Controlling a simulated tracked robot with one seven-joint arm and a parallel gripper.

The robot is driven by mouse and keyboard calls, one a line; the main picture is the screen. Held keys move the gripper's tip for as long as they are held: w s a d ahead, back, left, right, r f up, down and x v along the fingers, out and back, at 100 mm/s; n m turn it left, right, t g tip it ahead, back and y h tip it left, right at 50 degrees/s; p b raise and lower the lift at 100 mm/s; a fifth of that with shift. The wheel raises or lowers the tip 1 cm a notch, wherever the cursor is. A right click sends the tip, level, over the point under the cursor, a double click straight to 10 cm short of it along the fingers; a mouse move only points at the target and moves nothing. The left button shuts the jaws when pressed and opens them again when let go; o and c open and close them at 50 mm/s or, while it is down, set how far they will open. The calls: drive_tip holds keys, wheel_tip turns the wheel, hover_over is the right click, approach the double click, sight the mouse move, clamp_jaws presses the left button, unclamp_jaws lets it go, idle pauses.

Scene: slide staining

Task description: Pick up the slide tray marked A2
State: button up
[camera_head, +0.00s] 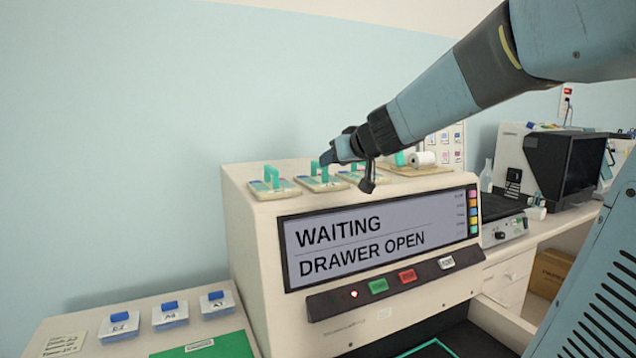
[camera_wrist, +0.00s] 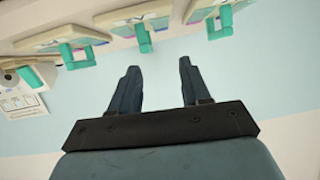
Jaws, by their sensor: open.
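Three slide trays with upright green handles sit in a row on top of the staining machine: a left tray (camera_head: 274,189), a middle tray (camera_head: 322,184) and a right tray (camera_head: 352,175) partly behind my gripper. I cannot read an A2 mark on any of them. My gripper (camera_head: 328,158) is over the machine top, close to the middle and right trays. In the wrist view, my gripper (camera_wrist: 158,68) is open with nothing between its fingers. Tray edges and green handles, including a middle handle (camera_wrist: 143,38), show beyond the fingertips, apart from them.
The machine screen (camera_head: 380,238) reads WAITING, DRAWER OPEN, and an open drawer shows below. Three white boxes with blue tops, one of them here (camera_head: 170,316), stand on the left bench by a green mat (camera_head: 215,346). A white roll (camera_head: 422,159) sits behind my gripper.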

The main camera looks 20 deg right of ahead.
drive_tip(key=w+d, duration=0.1)
drive_tip(key=w, duration=0.1)
approach(317, 162)
drive_tip(key=shift+h, duration=0.4)
drive_tip(key=w+f, duration=0.1)
drive_tip(key=w+a+f, duration=0.1)
drive_tip(key=w+f, duration=0.1)
drive_tip(key=shift+a, duration=0.1)
drive_tip(key=shift+t, duration=0.3)
drive_tip(key=shift+x, duration=3.2)
drive_tip(key=shift+r, duration=0.15)
clamp_jaws()
